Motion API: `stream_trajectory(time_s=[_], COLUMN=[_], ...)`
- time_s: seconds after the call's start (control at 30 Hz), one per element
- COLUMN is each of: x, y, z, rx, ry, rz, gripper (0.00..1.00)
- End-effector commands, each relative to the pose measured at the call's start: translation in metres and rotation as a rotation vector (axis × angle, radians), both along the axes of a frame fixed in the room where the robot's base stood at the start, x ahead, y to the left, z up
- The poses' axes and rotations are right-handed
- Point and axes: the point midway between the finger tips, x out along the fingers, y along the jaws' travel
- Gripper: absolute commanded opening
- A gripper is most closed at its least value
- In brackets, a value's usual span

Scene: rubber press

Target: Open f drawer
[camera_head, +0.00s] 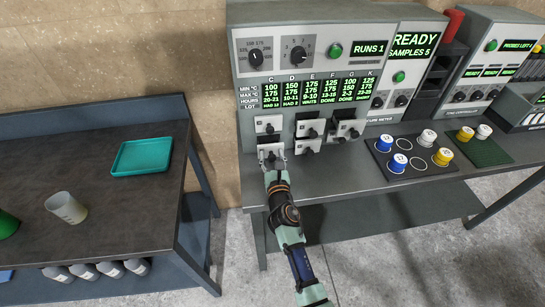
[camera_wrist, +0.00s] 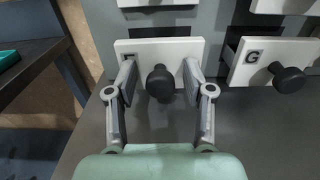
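The f drawer (camera_wrist: 140,47) is a white-fronted drawer with a round black knob (camera_wrist: 160,83); its letter is partly hidden behind my left finger. In the head view it is the lower left drawer (camera_head: 264,151) of the grey machine. My gripper (camera_wrist: 160,76) is open, with one finger on each side of the knob. A gap shows between each finger and the knob. In the head view my gripper (camera_head: 272,164) is in front of this drawer, low over the table.
The G drawer (camera_wrist: 248,66) is close on the right and seems to stand out a little. More drawers (camera_head: 267,124) are above. Samples on a dark mat (camera_head: 380,165) lie to the right. A side table with a teal tray (camera_head: 142,155) stands left.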

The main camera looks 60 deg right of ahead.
Motion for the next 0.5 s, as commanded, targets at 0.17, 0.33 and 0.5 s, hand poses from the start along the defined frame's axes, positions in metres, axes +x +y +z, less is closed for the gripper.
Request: stream_trajectory(time_s=[0.17,0.33,0.5], x=[-0.001,-0.018,-0.047], y=[0.002,0.021,0.055], z=[0.000,-0.001,-0.002], rx=[-0.001,0.001,0.002], ry=[0.001,-0.001,0.001], rz=[0.000,0.001,0.001], gripper=[0.52,0.52,0.52])
